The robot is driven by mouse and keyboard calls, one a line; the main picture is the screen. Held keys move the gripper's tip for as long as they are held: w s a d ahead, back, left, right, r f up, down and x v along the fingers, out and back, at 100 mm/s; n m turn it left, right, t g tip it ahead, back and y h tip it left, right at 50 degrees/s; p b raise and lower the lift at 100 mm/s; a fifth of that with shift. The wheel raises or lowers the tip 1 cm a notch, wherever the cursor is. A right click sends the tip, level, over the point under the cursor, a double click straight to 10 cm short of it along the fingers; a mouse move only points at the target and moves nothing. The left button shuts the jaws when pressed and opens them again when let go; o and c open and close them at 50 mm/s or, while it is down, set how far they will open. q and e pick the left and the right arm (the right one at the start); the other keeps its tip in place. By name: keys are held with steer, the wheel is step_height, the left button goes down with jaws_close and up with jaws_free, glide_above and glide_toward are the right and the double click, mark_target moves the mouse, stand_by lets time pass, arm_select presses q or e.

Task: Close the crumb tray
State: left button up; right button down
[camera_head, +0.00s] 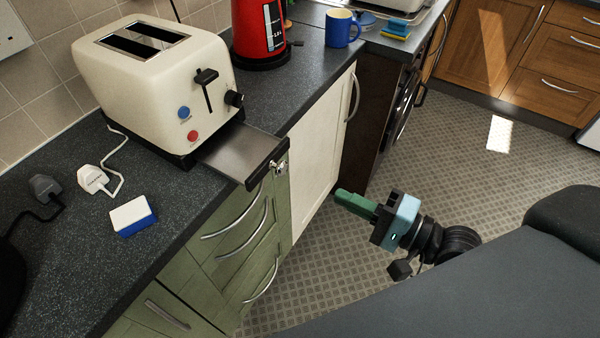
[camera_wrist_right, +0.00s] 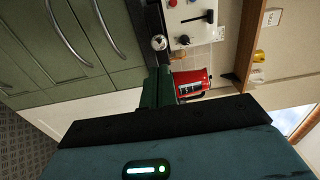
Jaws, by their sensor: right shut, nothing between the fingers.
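The cream toaster (camera_head: 155,85) stands on the dark counter at the left. Its crumb tray (camera_head: 240,155) is pulled out from the base, and its dark front handle reaches past the counter's edge. My right gripper (camera_head: 342,194) is shut and empty, in the air in front of the cabinets, to the right of the tray and apart from it. The right wrist view shows the green fingers (camera_wrist_right: 158,88) with the toaster (camera_wrist_right: 192,18) beyond them. The tray is hard to make out in that view. My left gripper is not in view.
A red kettle (camera_head: 258,32) and a blue mug (camera_head: 341,28) stand behind the toaster. A blue and white sponge (camera_head: 133,216) and plugs (camera_head: 93,178) lie on the counter. Green drawers (camera_head: 235,245) with handles are below. The floor (camera_head: 480,160) beyond my right arm is clear.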

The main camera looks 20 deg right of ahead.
steer(key=p, duration=0.2)
glide_toward(240, 150)
steer(key=v, duration=0.2)
steer(key=r+v, duration=0.1)
steer(key=v, duration=0.2)
steer(key=shift+s+d+r, duration=0.1)
steer(key=shift+s+d, duration=0.05)
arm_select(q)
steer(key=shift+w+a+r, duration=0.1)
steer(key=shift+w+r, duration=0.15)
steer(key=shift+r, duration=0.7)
arm_select(e)
steer(key=shift+w+a, duration=0.4)
steer(key=shift+w, duration=0.1)
steer(key=shift+w+a, duration=0.15)
steer(key=shift+w, duration=0.15)
steer(key=x, duration=1.3)
steer(key=shift+w+a+f, duration=0.1)
steer(key=shift+a+f, duration=0.1)
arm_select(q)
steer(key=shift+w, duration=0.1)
arm_select(e)
steer(key=shift+r, duration=0.2)
steer(key=shift+r, duration=0.1)
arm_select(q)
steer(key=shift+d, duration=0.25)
